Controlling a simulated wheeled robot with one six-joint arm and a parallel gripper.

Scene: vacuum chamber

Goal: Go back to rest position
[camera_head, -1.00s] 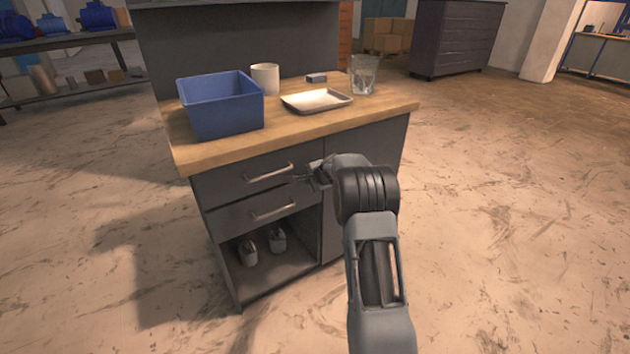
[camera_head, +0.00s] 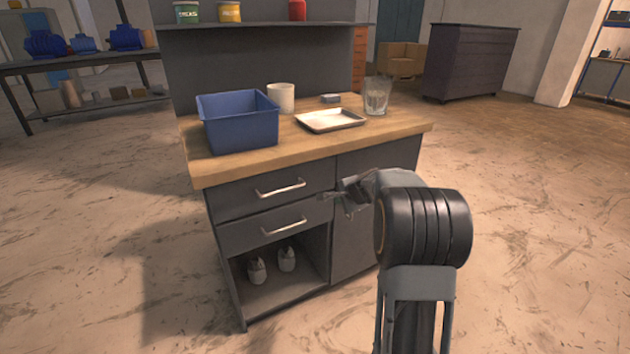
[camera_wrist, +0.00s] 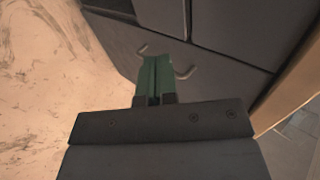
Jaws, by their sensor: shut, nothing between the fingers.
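My gripper (camera_head: 332,195) is in front of the workbench, at about the height of the upper drawer and to the right of its handle. It also shows in the wrist view (camera_wrist: 155,62), where its fingers are together with nothing between them. The workbench (camera_head: 300,154) has a wooden top and dark grey cabinet fronts. Its upper drawer handle (camera_head: 280,188) and lower drawer handle (camera_head: 284,226) are silver bars, and both drawers look shut.
On the top are a blue bin (camera_head: 240,133), a white mug (camera_head: 281,98), a pale tray (camera_head: 331,122), a small grey block (camera_head: 330,98) and a clear glass (camera_head: 377,97). Two objects (camera_head: 286,259) stand in the lower open shelf.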

